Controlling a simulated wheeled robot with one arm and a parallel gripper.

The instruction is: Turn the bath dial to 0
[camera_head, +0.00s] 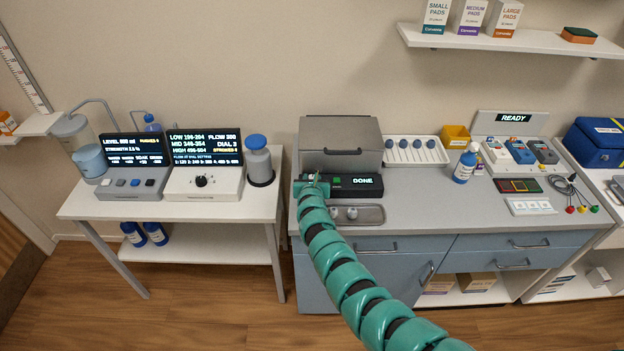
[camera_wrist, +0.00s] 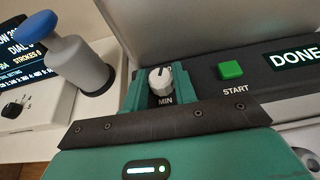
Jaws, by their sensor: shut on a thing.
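The bath is a grey lidded box (camera_head: 341,146) on the counter, with a black front panel (camera_head: 356,187) that reads DONE. A white dial (camera_wrist: 159,80) marked MIN sits at the panel's left end. My gripper (camera_head: 313,182) reaches it from the front. In the wrist view my gripper (camera_wrist: 160,88) has a green finger on each side of the dial and is shut on it. A small dark mark shows on the dial's top; the scale numbers are hidden by the fingers. The green START button (camera_wrist: 231,70) is to the right of the dial.
On the left table, a white control box (camera_head: 203,181) with a black knob has a screen reading DIAL 3. A blue-topped pump (camera_head: 258,160) stands between it and the bath. A small metal tray (camera_head: 357,215) lies in front of the panel. A white rack (camera_head: 416,151) is at right.

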